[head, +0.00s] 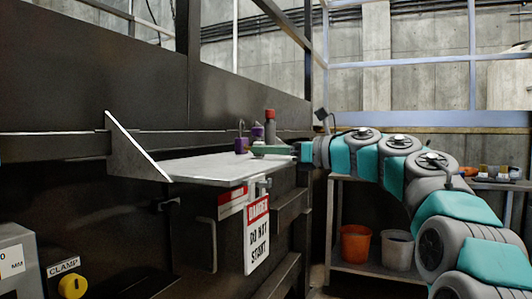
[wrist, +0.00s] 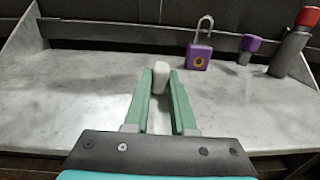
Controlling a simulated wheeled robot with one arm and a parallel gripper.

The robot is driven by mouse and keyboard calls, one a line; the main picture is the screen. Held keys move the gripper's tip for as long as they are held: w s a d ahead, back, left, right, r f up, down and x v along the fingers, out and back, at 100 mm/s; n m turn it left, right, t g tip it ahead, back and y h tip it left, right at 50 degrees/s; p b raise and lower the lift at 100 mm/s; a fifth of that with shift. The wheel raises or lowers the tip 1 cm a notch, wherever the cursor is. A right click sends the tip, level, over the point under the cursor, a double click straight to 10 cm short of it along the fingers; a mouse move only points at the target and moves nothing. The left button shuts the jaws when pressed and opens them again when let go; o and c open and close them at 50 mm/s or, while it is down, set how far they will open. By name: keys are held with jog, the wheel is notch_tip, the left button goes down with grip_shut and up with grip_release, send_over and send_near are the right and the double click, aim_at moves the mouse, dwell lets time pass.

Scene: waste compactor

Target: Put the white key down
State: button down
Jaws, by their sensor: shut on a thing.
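The white key (wrist: 161,78) is between the green fingertips of my gripper (wrist: 160,84) in the wrist view. Only its pale, blocky end shows. My gripper is shut on it. In the head view my gripper (head: 270,150) reaches from the right over the far end of the grey shelf (head: 195,168), low above its surface. I cannot tell whether the key touches the shelf. The key cannot be made out in the head view. The bare shelf top (wrist: 80,100) fills much of the wrist view.
A purple padlock (wrist: 198,57) with its shackle up stands beyond the fingertips, to the right. A small purple-topped item (wrist: 248,46) and a red-capped grey cylinder (wrist: 288,48) stand farther right. The shelf's left is clear, ending at an upright triangular bracket (head: 130,150). A danger sign (head: 257,235) hangs below.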

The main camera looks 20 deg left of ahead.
jog(key=shift+f, duration=0.25)
jog(key=c, duration=0.7)
grip_release()
jog(key=shift+r, duration=0.1)
jog(key=shift+c, duration=0.2)
jog(key=shift+r, duration=0.15)
jog(key=s+d+b, duration=0.1)
jog(key=d, duration=1.1)
jog(key=shift+s+b, duration=0.25)
jog(key=shift+b, duration=0.15)
